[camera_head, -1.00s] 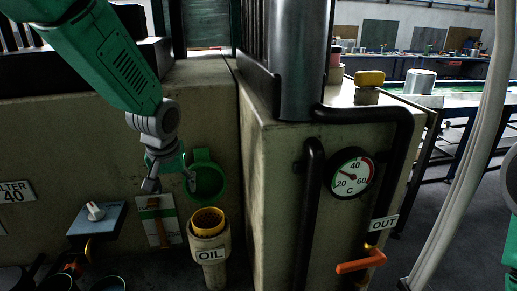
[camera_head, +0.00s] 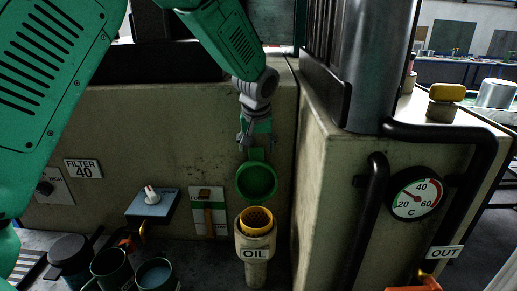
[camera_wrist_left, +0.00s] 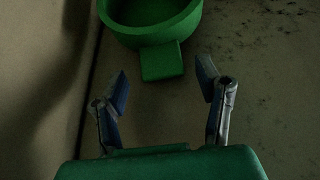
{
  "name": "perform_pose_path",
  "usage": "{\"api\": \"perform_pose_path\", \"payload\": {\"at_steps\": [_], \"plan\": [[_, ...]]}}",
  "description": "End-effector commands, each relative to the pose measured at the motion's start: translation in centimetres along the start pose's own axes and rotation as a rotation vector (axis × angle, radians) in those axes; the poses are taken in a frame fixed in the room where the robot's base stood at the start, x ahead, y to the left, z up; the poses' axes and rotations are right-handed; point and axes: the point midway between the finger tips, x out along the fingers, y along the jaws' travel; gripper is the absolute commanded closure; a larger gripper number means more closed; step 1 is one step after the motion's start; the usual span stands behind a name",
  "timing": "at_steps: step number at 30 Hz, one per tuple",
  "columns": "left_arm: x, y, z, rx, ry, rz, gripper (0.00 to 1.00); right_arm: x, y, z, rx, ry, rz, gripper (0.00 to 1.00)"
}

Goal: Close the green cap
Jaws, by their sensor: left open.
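The green cap (camera_head: 257,182) stands open, upright against the wall above the oil filler, with its hollow side facing me and a tab at its top. The oil filler (camera_head: 255,248) is a pale pipe labelled OIL with a yellow strainer (camera_head: 256,220) in its uncovered mouth. My left gripper (camera_head: 256,143) is just above the cap's tab, pointing down. In the left wrist view the green cap (camera_wrist_left: 150,22) is ahead, its tab (camera_wrist_left: 161,62) beyond the open fingers (camera_wrist_left: 163,82). Nothing is between the fingers. My right gripper is not in view.
Dark pots (camera_head: 110,268) stand at lower left. The concrete block with a gauge (camera_head: 416,195) and black pipes is at right.

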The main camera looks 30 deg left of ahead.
Motion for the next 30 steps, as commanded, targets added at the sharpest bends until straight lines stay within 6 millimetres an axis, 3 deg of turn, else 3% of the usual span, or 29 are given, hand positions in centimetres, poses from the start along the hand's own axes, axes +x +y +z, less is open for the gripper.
{"api": "perform_pose_path", "payload": {"at_steps": [6, 16, 21, 30], "plan": [[2.1, 0.0, 0.0, 0.0, 0.0, 0.0, 0.41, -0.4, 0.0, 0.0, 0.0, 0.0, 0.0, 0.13], [2.4, 0.0, 0.0, 0.0, 0.001, 0.001, 0.41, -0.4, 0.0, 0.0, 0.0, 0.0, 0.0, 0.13], [2.4, 0.0, 0.0, 0.0, 0.001, 0.0, 1.0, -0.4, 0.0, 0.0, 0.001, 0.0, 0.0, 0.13], [2.5, -0.3, -0.2, 0.001, 0.023, -0.002, 1.0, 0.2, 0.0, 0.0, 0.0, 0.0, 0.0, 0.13]]}}
